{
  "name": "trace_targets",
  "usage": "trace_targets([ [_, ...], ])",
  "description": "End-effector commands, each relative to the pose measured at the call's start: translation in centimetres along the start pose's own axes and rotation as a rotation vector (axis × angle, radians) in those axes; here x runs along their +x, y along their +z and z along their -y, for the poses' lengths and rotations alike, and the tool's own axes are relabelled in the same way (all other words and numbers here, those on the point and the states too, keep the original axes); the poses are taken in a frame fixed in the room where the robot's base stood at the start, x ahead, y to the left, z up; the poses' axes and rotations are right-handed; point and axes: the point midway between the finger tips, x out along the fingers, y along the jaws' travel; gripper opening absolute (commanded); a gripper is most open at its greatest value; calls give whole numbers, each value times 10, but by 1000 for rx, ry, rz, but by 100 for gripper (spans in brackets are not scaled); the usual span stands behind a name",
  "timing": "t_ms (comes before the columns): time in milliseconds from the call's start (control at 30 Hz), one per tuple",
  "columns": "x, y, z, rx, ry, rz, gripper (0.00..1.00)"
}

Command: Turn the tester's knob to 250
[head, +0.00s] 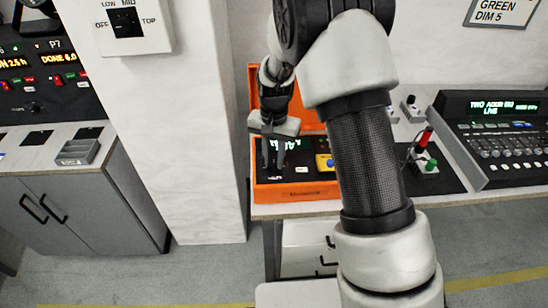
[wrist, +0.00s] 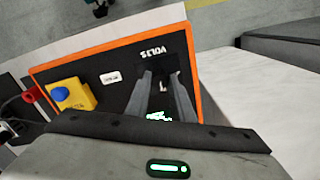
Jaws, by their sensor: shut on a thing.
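The tester is an open orange case (head: 290,190) with a black panel, on the bench in the head view. The wrist view shows the case's orange rim (wrist: 110,53), with the word VOLTS upside down on the panel. My gripper (head: 274,166) reaches down over the panel's left part. In the wrist view my gripper's fingers (wrist: 166,80) are shut on the tester's knob, a dark shape between the tips and mostly hidden. I cannot read the knob's setting. A green lit display (wrist: 158,117) is partly covered by my gripper.
A yellow block with a blue button (wrist: 72,94) sits on the panel beside my gripper. Red and green connectors (head: 426,150) stand right of the case. A lighting console (head: 500,135) is farther right. A white pillar (head: 190,150) stands close on the left.

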Motion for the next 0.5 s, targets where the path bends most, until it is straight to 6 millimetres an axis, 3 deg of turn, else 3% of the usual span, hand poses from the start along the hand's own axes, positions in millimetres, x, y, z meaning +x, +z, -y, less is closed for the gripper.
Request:
trace_targets([
  [167, -1, -1, 0, -1, -1, -3, 0],
  [200, -1, -1, 0, -1, -1, -3, 23],
  [300, -1, -1, 0, -1, -1, -2, 40],
  [500, 0, 0, 0, -2, -1, -1, 40],
])
